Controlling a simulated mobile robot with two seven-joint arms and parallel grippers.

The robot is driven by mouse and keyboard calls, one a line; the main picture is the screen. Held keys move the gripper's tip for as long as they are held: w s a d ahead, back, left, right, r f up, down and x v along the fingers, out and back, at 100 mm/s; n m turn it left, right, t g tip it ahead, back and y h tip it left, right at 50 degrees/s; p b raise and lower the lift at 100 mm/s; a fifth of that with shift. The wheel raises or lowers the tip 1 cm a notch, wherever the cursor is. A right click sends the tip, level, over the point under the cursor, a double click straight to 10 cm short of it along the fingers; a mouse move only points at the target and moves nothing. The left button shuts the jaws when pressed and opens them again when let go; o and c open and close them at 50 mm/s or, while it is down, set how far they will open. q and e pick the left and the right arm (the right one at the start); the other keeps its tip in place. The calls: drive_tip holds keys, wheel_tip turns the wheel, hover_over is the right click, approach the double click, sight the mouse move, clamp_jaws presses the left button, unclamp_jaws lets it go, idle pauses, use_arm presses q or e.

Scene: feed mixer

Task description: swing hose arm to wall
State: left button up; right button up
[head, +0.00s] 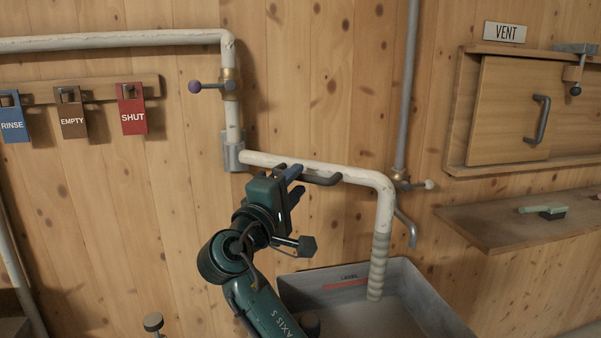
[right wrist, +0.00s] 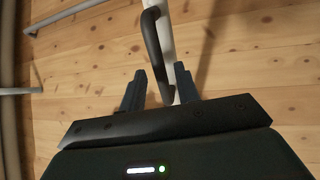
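The hose arm (head: 330,170) is a white pipe running right from a grey wall pivot (head: 233,152). At its right end it bends down into a ribbed hose (head: 379,262), which hangs into the grey tub (head: 425,300). A dark handle (head: 322,181) is fixed along the pipe. My right gripper (head: 296,182) is beside the handle's left part. In the right wrist view, the fingers (right wrist: 160,82) stand apart with the dark handle (right wrist: 152,38) reaching between them, nearer the right finger. Contact is not clear. My left gripper is out of view.
A purple-knobbed valve (head: 209,87) sits on the pipe above the pivot. A grey tap (head: 405,215) is behind the hose arm's bend. A shelf (head: 500,222) and the vent hatch (head: 510,110) are at right. RINSE, EMPTY and SHUT tags (head: 132,108) hang at left.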

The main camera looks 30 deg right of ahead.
drive_tip(key=shift+x, duration=1.4)
drive_tip(key=shift+c, duration=0.2)
clamp_jaws()
